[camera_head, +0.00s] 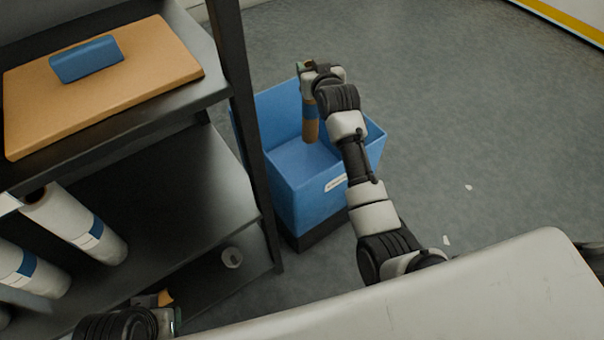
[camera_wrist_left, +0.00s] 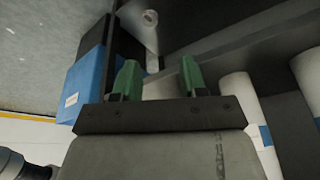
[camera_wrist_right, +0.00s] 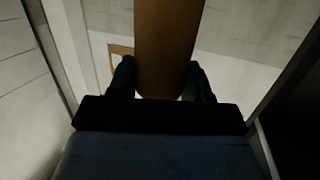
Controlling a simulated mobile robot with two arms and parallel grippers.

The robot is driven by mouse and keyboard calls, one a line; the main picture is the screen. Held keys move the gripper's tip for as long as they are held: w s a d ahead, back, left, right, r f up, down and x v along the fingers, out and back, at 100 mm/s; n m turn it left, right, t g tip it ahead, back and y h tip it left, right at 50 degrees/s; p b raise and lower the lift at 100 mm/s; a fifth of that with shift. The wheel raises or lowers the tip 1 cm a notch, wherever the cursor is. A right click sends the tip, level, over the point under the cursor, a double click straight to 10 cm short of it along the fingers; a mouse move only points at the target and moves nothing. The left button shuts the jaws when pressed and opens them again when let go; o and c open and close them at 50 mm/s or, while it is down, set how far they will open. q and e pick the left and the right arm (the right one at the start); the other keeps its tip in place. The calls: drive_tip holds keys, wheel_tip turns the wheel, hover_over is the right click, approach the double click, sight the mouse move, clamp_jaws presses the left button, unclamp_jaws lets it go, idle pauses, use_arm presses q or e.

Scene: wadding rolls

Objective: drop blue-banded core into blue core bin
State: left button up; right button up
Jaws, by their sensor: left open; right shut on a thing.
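The blue-banded core (camera_head: 310,122) is a brown cardboard tube with a blue band near its top. My right gripper (camera_head: 306,68) is shut on its upper end, and the core hangs upright over the open blue core bin (camera_head: 300,206). In the right wrist view the brown core (camera_wrist_right: 167,50) sits between the two fingers (camera_wrist_right: 163,85). The bin also shows in the left wrist view (camera_wrist_left: 84,86). My left gripper (camera_wrist_left: 157,80) is open and empty, low by the shelf. In the head view its fingers are mostly hidden.
A dark shelf rack (camera_head: 250,120) stands left of the bin. Its top carries a cardboard sheet (camera_head: 160,60) with a blue block (camera_head: 87,59). White rolls with blue bands (camera_head: 75,225) lie on the lower shelf.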

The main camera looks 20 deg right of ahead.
drive_tip(key=o, duration=1.3)
drive_tip(key=shift+s+r, duration=0.1)
drive_tip(key=shift+s, duration=0.3)
use_arm(q)
drive_tip(key=p+x, duration=0.2)
drive_tip(key=x, duration=0.5)
drive_tip(key=shift+s+f+p, duration=0.15)
drive_tip(key=shift+s+p, duration=0.05)
drive_tip(key=shift+p, duration=0.15)
use_arm(e)
drive_tip(key=s, duration=0.3)
drive_tip(key=s+r, duration=0.1)
drive_tip(key=s, duration=0.2)
drive_tip(key=s+r, duration=0.1)
drive_tip(key=s, duration=0.2)
drive_tip(key=shift+s+d, duration=0.15)
drive_tip(key=shift+s, duration=0.25)
use_arm(q)
drive_tip(key=shift+d, duration=0.15)
